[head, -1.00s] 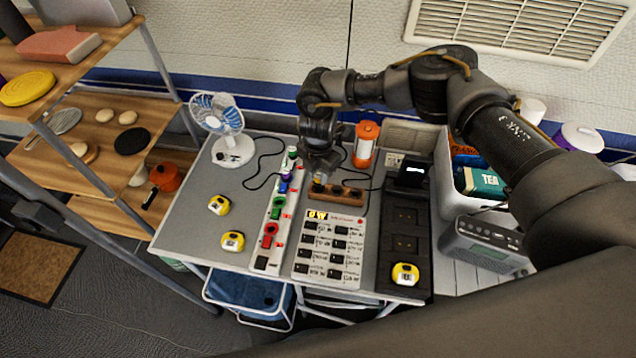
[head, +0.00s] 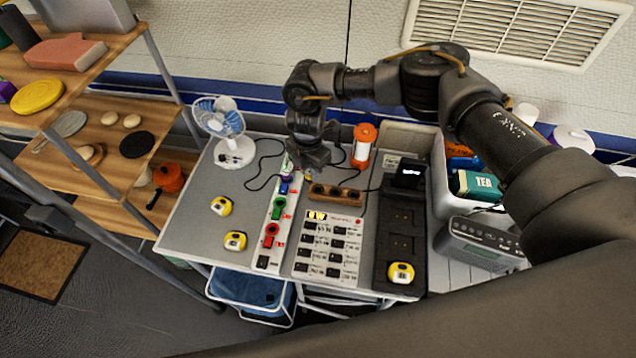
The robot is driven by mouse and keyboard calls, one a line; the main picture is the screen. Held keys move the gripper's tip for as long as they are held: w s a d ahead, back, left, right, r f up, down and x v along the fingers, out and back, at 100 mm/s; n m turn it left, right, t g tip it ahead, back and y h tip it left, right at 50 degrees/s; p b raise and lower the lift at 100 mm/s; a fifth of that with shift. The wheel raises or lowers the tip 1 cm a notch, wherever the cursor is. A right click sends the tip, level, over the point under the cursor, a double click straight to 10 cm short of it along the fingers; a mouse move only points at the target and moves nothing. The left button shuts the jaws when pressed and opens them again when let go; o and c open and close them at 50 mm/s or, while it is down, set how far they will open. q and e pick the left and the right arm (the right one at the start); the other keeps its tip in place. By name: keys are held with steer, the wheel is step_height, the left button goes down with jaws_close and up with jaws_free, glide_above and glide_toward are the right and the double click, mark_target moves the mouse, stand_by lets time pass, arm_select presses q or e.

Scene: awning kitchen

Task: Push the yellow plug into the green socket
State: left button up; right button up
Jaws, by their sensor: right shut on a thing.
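My right gripper (head: 308,168) is shut just above the far end of the white socket strip (head: 256,268), left of the wooden block. Whether the green piece is a socket or a plug is too small to tell. The gripper covers part of the strip's far end. My left gripper is out of view.
The wooden block (head: 348,196) with round holes stands right of the strip, behind a white panel of black switches (head: 328,250).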

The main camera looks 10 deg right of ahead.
steer(key=shift+s+a+f+b, duration=0.3)
steer(key=shift+a+f+b, duration=0.4)
steer(key=shift+a, duration=0.85)
steer(key=shift+s+a+f+b, duration=0.35)
steer(key=shift+a+b, duration=0.5)
steer(key=shift+a, duration=0.75)
steer(key=shift+s+a+f+b, duration=0.2)
steer(key=shift+a+f+b, duration=0.55)
steer(key=shift+a, duration=0.8)
steer(key=shift+r, duration=0.1)
steer(key=shift+f+b, duration=1.45)
steer(key=shift+f, duration=0.25)
steer(key=o, duration=1.3)
steer(key=shift+r, duration=0.1)
